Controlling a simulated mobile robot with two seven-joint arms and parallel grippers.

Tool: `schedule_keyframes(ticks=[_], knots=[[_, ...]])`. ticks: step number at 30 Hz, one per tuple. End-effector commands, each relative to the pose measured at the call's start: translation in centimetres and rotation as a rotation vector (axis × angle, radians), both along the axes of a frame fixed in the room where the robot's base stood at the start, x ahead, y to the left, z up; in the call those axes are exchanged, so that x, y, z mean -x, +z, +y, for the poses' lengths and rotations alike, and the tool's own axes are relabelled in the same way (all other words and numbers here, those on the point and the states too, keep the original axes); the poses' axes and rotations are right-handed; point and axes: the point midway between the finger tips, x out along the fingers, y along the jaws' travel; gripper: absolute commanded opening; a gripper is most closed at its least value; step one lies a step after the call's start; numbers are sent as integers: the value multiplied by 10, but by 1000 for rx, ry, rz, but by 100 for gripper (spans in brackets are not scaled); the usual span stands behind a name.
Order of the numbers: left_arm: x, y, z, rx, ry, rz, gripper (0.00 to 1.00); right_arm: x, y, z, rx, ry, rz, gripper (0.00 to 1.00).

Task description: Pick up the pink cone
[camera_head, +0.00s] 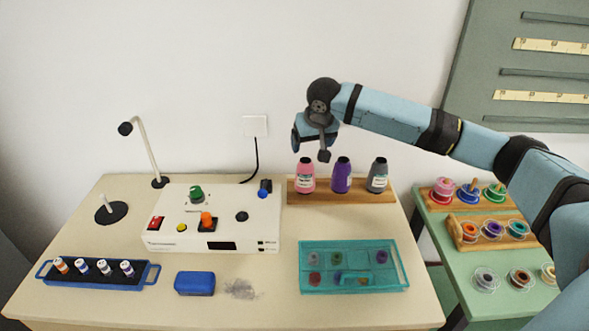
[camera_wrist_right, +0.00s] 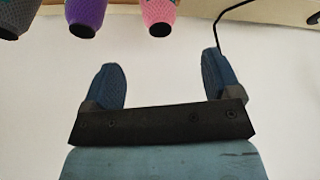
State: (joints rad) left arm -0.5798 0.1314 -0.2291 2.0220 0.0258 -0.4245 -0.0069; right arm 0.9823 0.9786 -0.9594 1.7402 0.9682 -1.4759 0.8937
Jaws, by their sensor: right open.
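The pink cone (camera_head: 305,178) with a dark top stands upright at the left end of a wooden rack (camera_head: 338,197). A purple cone (camera_head: 341,176) and a grey cone (camera_head: 377,178) stand to its right. My right gripper (camera_head: 311,150) is above the pink cone in the head view, open and empty. In the right wrist view, the pink cone (camera_wrist_right: 160,12) shows at the top edge, cut off, beyond the spread fingers (camera_wrist_right: 160,62) and apart from them. The purple cone (camera_wrist_right: 86,15) is beside it. My left gripper is not in view.
A white device (camera_head: 215,215) with knobs and a lamp (camera_head: 147,155) stand left of the rack. A teal tray (camera_head: 353,289) lies in front. A blue vial rack (camera_head: 98,287) and blue box (camera_head: 194,283) are front left. A green table (camera_head: 450,265) holds several spools.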

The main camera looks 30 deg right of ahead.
Motion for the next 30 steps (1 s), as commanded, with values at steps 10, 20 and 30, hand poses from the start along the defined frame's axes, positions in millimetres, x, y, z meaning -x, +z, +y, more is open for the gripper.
schedule_keyframes(ticks=[10,20,30], knots=[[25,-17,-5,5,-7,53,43,-22,-56,-6,1,-3,2,84],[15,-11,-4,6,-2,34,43,-34,-84,-9,0,0,1,84],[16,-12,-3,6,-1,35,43,-53,-123,-14,1,0,0,84]])
